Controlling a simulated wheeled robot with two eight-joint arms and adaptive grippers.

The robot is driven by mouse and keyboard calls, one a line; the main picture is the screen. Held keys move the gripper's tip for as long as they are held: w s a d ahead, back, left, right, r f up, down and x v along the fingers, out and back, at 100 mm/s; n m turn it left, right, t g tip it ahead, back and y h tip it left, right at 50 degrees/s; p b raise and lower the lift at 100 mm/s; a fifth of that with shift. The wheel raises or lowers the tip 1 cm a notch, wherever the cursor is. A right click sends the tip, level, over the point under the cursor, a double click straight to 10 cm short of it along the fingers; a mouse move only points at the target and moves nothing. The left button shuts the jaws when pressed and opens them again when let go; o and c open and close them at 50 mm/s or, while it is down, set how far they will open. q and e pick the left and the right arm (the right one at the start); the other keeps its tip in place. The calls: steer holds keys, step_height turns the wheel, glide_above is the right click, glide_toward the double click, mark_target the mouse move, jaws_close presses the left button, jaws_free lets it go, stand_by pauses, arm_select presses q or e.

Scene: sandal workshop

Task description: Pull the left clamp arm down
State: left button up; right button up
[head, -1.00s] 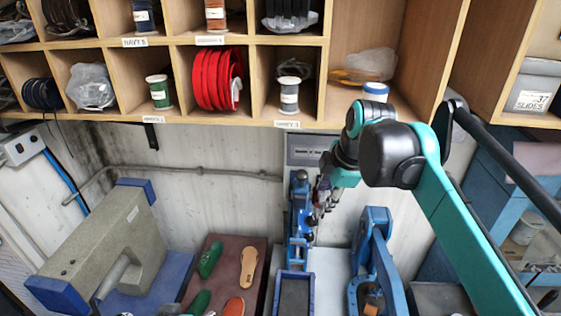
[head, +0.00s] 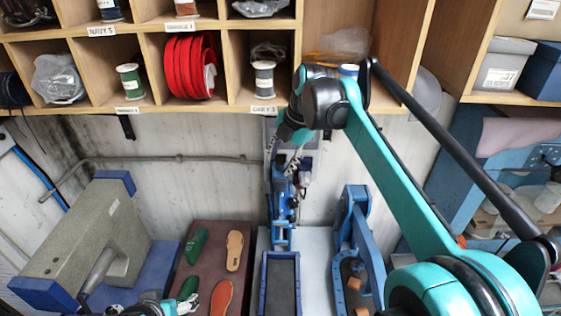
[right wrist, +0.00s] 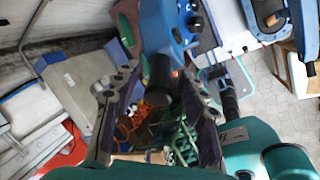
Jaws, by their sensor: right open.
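A blue clamp arm (head: 282,190) stands upright in the middle of the head view, behind a dark blue-edged tray; I take it as the left one. A second blue arm (head: 350,215) stands to its right. My right gripper (head: 294,158) is at the upper end of the left clamp arm and partly hides it. In the right wrist view my open gripper (right wrist: 155,88) has a dark cylindrical handle (right wrist: 158,98) between its fingers, below a blue part (right wrist: 165,35). Contact cannot be told. A teal and grey piece at the bottom edge may be my left arm.
Wooden shelves (head: 215,103) with spools and bags span the wall above. A grey and blue machine (head: 95,235) stands at left. A brown board (head: 215,235) with green and tan soles lies between it and the tray (head: 263,290).

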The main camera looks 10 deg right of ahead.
steer(key=shift+w+a+f, duration=0.1)
steer(key=shift+w+f, duration=0.1)
steer(key=shift+f, duration=0.5)
jaws_close()
